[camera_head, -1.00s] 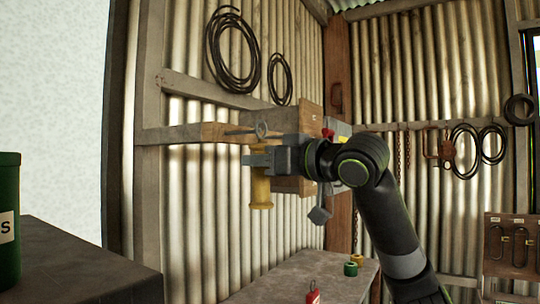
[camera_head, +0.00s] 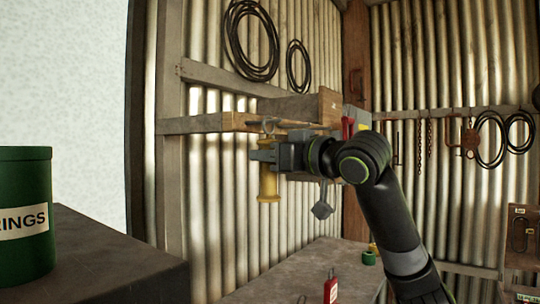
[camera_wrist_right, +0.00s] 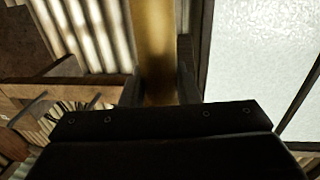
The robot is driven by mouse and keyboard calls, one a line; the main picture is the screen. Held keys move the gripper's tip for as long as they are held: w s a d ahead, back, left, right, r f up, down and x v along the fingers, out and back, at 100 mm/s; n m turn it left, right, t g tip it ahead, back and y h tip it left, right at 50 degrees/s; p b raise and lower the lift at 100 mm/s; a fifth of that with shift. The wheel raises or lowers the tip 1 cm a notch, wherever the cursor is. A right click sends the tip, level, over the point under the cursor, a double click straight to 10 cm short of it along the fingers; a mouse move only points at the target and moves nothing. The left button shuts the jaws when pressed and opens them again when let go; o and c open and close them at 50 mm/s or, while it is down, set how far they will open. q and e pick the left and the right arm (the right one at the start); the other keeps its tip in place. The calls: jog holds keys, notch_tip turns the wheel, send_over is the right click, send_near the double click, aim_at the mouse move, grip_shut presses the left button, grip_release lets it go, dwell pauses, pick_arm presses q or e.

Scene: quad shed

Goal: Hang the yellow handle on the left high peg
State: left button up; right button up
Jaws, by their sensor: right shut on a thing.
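The yellow handle (camera_head: 269,182) hangs roughly upright in the head view, gripped by my right gripper (camera_head: 268,156). In the right wrist view the yellow handle (camera_wrist_right: 154,45) stands between the two fingers of the right gripper (camera_wrist_right: 159,92), which is shut on it. A grey rod with a ring (camera_head: 268,126) shows just above the gripper, in front of the wooden shelf; I cannot tell whether it belongs to the handle. A wooden board (camera_head: 328,106) is behind my right wrist, partly hidden by it. I cannot clearly make out the left high peg. My left gripper is out of view.
A wooden shelf (camera_head: 225,122) runs along the corrugated wall behind the handle. A green tin (camera_head: 25,240) stands on a dark surface (camera_head: 110,260) at the left. A bench (camera_head: 290,270) below holds a red tagged item (camera_head: 331,290) and a green roll (camera_head: 369,258). Black coils hang on the walls.

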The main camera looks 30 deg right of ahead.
jog(key=o, duration=1.1)
jog(key=shift+s+d+f+b, duration=0.1)
jog(key=shift+s+b, duration=0.2)
jog(key=b+v, duration=0.8)
jog(key=v, duration=0.9)
jog(key=shift+w, duration=0.15)
